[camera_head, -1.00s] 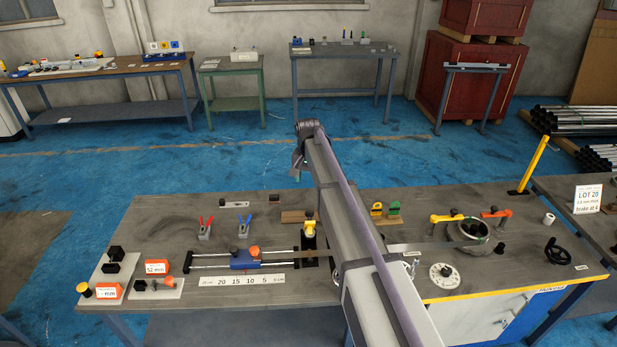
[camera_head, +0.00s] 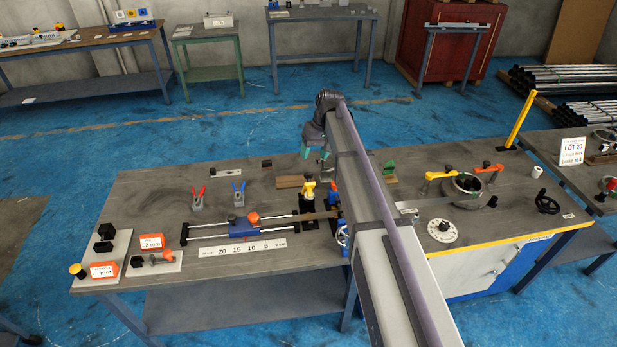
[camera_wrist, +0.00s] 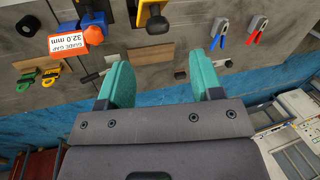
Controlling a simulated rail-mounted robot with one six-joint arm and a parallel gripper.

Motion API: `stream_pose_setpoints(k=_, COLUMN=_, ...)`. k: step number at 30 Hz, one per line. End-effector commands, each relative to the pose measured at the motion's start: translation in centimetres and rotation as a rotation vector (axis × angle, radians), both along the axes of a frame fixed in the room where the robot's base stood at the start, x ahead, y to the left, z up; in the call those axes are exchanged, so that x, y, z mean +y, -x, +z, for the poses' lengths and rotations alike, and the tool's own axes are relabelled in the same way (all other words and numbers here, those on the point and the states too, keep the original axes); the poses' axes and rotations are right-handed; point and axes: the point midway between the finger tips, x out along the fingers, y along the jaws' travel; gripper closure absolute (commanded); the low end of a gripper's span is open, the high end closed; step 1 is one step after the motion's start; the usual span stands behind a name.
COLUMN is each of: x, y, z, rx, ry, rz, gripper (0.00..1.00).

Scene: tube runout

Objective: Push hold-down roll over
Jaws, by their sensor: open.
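No part is labelled as the hold-down roll, so I cannot tell for certain which it is. A yellow lever arm (camera_head: 438,178) and an orange lever arm (camera_head: 488,168) stand around a round metal ring (camera_head: 464,187) on the bench's right half. A yellow-topped upright (camera_head: 309,190) stands by the blue slide (camera_head: 245,227) near the bench middle. It seems to show at the top of the wrist view (camera_wrist: 151,12). My gripper (camera_head: 315,153) is above the bench's back edge. Its teal fingers are apart with nothing between them in the wrist view (camera_wrist: 160,60).
Red pliers (camera_head: 198,199) and blue pliers (camera_head: 238,193) stand on the left half of the bench (camera_head: 150,195). A green holder (camera_head: 390,169) and a dial (camera_head: 442,231) are right of the middle. An orange guide gap label (camera_wrist: 70,42) shows in the wrist view. My arm hides the bench middle.

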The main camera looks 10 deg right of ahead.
Motion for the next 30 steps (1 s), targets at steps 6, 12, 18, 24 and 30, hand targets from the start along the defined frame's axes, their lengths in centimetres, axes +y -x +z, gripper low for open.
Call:
stream_pose_setpoints(k=6, x=1.2, y=0.2, z=-6.3, rx=0.0, ry=0.001, rz=0.0, gripper=0.4)
stream_pose_setpoints(k=12, x=2.0, y=0.3, z=-8.3, rx=0.0, ry=0.001, rz=-0.002, gripper=0.4)
stream_pose_setpoints(k=18, x=2.0, y=0.3, z=-8.0, rx=0.0, ry=0.001, rz=-0.002, gripper=0.4)
stream_pose_setpoints(k=24, x=2.0, y=0.3, z=-8.0, rx=0.0, ry=0.001, rz=-0.002, gripper=0.54)
stream_pose_setpoints(k=30, x=2.0, y=0.3, z=-8.0, rx=0.0, ry=0.001, rz=-0.002, gripper=0.74)
